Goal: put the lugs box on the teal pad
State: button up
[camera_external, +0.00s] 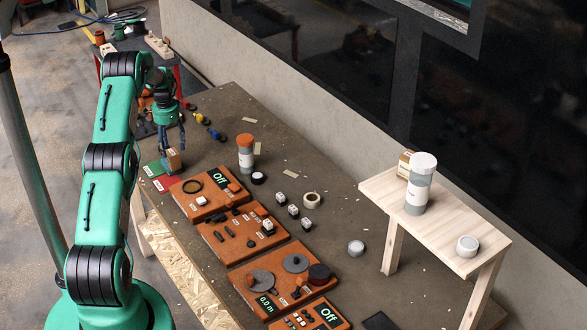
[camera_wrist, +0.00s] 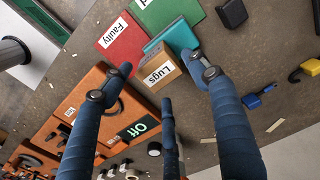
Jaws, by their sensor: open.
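The lugs box (camera_wrist: 158,73) is a small cardboard-brown box with a white "Lugs" label. It also shows in the external view (camera_external: 174,160), at the far left end of the workbench. The teal pad (camera_wrist: 173,37) shows directly behind the box in the wrist view, partly covered by it. I cannot tell whether the box rests on the pad or stands at its edge. My gripper (camera_wrist: 160,82) is open, with its blue fingers spread around the box. In the external view my gripper (camera_external: 172,146) points down just above the box.
A red "Faulty" pad (camera_wrist: 116,42) and a green pad (camera_wrist: 167,14) lie beside the box. Orange panels (camera_external: 213,193) line the bench's near side. An orange-capped bottle (camera_external: 245,155) stands right of the box. Yellow and blue connectors (camera_external: 214,134) lie behind. A wooden stand (camera_external: 455,233) is far right.

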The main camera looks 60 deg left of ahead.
aim_at(172, 152)
jog(key=shift+r, duration=3.15)
